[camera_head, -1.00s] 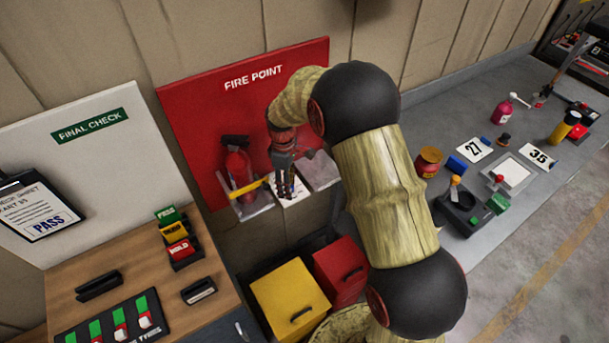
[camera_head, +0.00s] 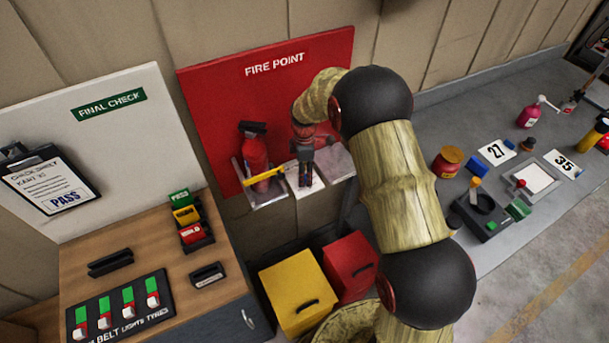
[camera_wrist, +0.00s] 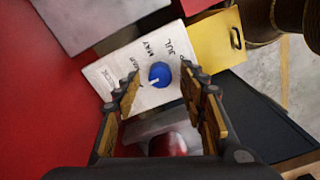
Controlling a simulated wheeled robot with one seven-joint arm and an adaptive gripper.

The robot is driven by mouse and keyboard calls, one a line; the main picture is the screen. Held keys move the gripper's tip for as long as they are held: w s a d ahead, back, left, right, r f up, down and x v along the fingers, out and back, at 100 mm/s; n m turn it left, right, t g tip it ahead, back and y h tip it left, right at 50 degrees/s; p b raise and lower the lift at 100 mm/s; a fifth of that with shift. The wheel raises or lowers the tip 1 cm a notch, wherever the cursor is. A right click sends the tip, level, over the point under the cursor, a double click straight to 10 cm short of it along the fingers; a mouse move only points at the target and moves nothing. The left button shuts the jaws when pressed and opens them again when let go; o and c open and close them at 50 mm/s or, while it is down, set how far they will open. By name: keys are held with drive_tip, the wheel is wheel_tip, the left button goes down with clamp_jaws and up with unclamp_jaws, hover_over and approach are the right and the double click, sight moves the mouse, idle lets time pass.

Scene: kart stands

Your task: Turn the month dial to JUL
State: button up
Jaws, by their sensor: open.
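The month dial is a round blue knob (camera_wrist: 160,75) with a white pointer mark on a white card (camera_wrist: 112,75). The mark points to the lower left in the wrist view. MAY is printed above the knob and JUL to its upper right; other labels are partly hidden or blurred. The white card (camera_head: 307,188) also shows in the head view, in front of the red board, with the knob hidden by my gripper (camera_head: 305,179). In the wrist view my gripper (camera_wrist: 160,80) is open, its fingers on either side of the knob, with gaps visible.
A fire extinguisher (camera_head: 256,163) with a yellow strip stands close left of my gripper. The red FIRE POINT board (camera_head: 215,110) rises behind. Yellow (camera_head: 292,280) and red (camera_head: 352,260) bins stand below. A grey shelf (camera_head: 336,165) is right of the card.

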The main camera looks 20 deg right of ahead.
drive_tip(key=shift+f, duration=0.35)
drive_tip(key=shift+c, duration=0.2)
clamp_jaws()
